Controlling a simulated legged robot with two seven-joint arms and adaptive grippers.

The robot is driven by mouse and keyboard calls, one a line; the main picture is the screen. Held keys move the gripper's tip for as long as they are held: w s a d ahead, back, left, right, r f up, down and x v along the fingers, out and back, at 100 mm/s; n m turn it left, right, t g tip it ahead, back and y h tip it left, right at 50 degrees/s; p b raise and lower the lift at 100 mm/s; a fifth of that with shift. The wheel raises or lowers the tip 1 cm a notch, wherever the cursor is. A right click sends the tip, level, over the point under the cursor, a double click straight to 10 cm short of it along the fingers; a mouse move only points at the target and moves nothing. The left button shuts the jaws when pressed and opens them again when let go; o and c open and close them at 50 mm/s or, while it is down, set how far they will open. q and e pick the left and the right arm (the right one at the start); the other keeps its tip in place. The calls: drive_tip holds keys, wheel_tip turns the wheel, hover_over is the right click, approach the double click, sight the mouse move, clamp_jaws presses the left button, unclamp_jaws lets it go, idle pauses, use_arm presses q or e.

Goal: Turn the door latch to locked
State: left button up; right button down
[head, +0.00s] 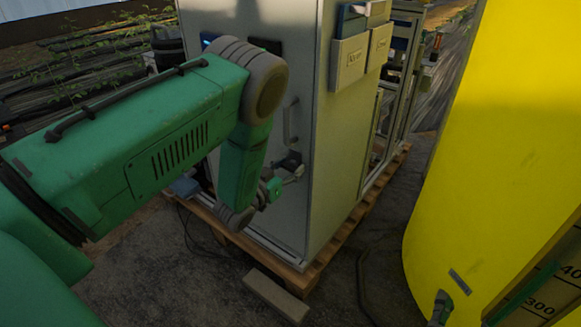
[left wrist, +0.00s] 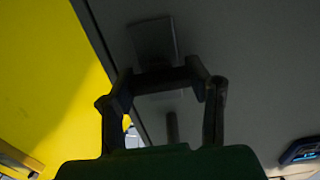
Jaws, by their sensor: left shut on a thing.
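The grey cabinet door (head: 300,75) faces my left arm in the head view. My left gripper (head: 288,169) is at the door, below a vertical pull handle (head: 291,122). A small dark latch (head: 290,160) shows at its fingertips, partly covered by them. In the left wrist view the gripper (left wrist: 163,80) is shut on the latch, a dark bar lying across between its two fingers. A dark square plate (left wrist: 153,40) shows on the door just beyond. The exact latch angle is hard to tell in the shadow.
The cabinet stands on a wooden pallet (head: 330,240). Grey document holders (head: 360,55) hang on its side. A large yellow tank (head: 500,130) stands at the right, with bare ground between. A loose block (head: 275,296) lies in front of the pallet.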

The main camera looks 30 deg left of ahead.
use_arm(q)
drive_tip(key=shift+r, duration=0.1)
drive_tip(key=shift+a+r+n+p, duration=0.1)
drive_tip(key=shift+n+p, duration=0.55)
drive_tip(key=shift+n, duration=0.35)
drive_tip(key=n+p, duration=0.1)
drive_tip(key=n, duration=0.1)
drive_tip(key=shift+a+n, duration=0.1)
drive_tip(key=shift+n, duration=0.2)
drive_tip(key=n+p, duration=0.1)
drive_tip(key=n, duration=0.3)
drive_tip(key=shift+a+n, duration=0.15)
drive_tip(key=shift+n, duration=0.15)
drive_tip(key=n, duration=0.4)
drive_tip(key=shift+f, duration=0.25)
drive_tip(key=n+b, duration=0.1)
drive_tip(key=n, duration=0.3)
drive_tip(key=shift+a+f+n, duration=0.1)
drive_tip(key=shift+f+n, duration=0.05)
drive_tip(key=shift+n, duration=0.15)
